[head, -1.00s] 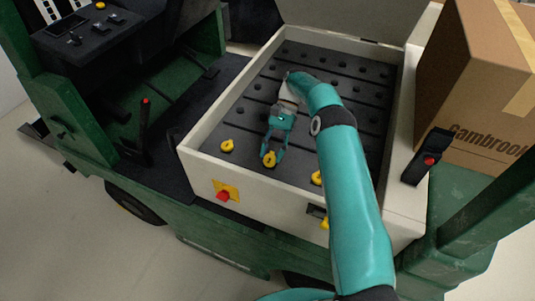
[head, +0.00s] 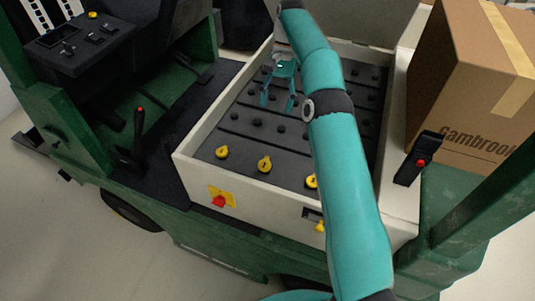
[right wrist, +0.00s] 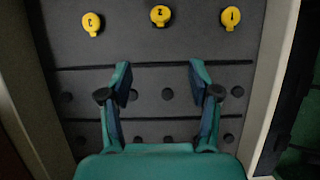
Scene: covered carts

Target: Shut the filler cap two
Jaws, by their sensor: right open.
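Filler cap two (head: 264,164) is the middle one of three yellow caps near the front edge of the black battery top. In the right wrist view this cap (right wrist: 160,15) is marked 2, near the top edge, with its short tab pointing down the picture. Its seating is too small to judge. My right gripper (head: 278,103) is open and empty above the battery top, farther back than the caps and apart from them. In the right wrist view its two fingers (right wrist: 160,76) are spread, with only the dark panel between them. My left gripper is not in view.
Cap one (head: 222,152) and another yellow cap (head: 312,181) flank cap two. Several black plugs dot the panel, inside a raised white box rim (head: 225,175). A red knob (head: 218,201) is on the front wall. A cardboard box (head: 470,85) stands at the right.

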